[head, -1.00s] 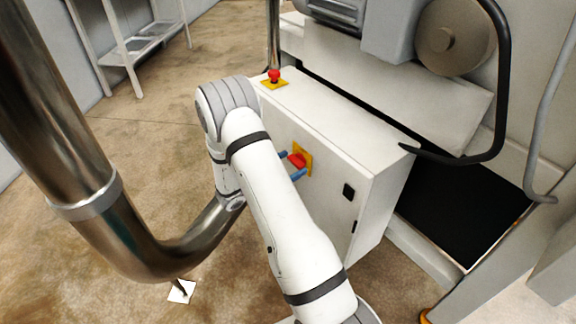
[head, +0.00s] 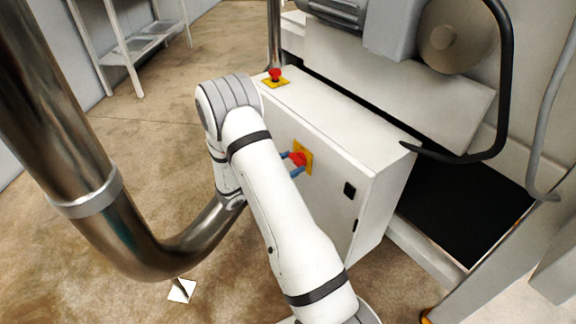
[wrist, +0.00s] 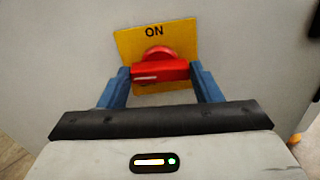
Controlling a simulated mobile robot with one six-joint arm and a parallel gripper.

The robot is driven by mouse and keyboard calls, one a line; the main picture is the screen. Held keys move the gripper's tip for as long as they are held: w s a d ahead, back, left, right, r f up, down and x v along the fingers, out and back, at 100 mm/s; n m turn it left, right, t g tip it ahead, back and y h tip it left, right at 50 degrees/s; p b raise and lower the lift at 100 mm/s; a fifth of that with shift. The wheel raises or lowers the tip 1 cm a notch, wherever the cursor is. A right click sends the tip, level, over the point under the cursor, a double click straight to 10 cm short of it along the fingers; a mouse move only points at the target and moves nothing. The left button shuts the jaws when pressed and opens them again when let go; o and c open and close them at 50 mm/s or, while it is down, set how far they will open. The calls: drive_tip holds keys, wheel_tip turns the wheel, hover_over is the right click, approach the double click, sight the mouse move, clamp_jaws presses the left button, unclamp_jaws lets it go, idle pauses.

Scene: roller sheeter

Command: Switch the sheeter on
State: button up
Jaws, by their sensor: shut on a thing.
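The sheeter's switch is a red rotary handle (head: 298,159) on a yellow plate (head: 304,152), on the side of a white cabinet (head: 330,115). In the wrist view, the red handle (wrist: 160,71) lies roughly level across the picture, with a white mark at its left end. The plate (wrist: 185,35) reads "ON" above the handle. My gripper (wrist: 161,72) is shut on the handle, with one blue finger at each end. The head view shows the blue fingers at the switch; my arm hides part of the gripper.
A red button (head: 275,75) on a yellow base sits on the cabinet top. A black latch (head: 349,190) is right of the switch. A thick metal tube (head: 120,215) curves close to my arm on the left. A black curved bar (head: 505,90) hangs at the right.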

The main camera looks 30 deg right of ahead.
drive_tip(key=m+b, duration=0.4)
drive_tip(key=m, duration=0.1)
drive_tip(key=shift+w+d+f+b, duration=0.1)
drive_tip(key=shift+w+b, duration=0.1)
drive_tip(key=shift+b, duration=0.1)
drive_tip(key=m+b, duration=0.4)
drive_tip(key=b, duration=0.1)
drive_tip(key=shift+f, duration=0.1)
drive_tip(key=m+b, duration=0.5)
drive_tip(key=b, duration=0.1)
drive_tip(key=shift+m+b, duration=0.3)
drive_tip(key=shift+b, duration=0.1)
drive_tip(key=m+b, duration=0.2)
drive_tip(key=b, duration=0.1)
drive_tip(key=shift+s+r, duration=0.1)
drive_tip(key=shift+r, duration=0.1)
drive_tip(key=shift+o, duration=0.2)
drive_tip(key=shift+m, duration=0.3)
drive_tip(key=shift+c, duration=0.2)
drive_tip(key=o, duration=1)
drive_tip(key=shift+f, duration=0.1)
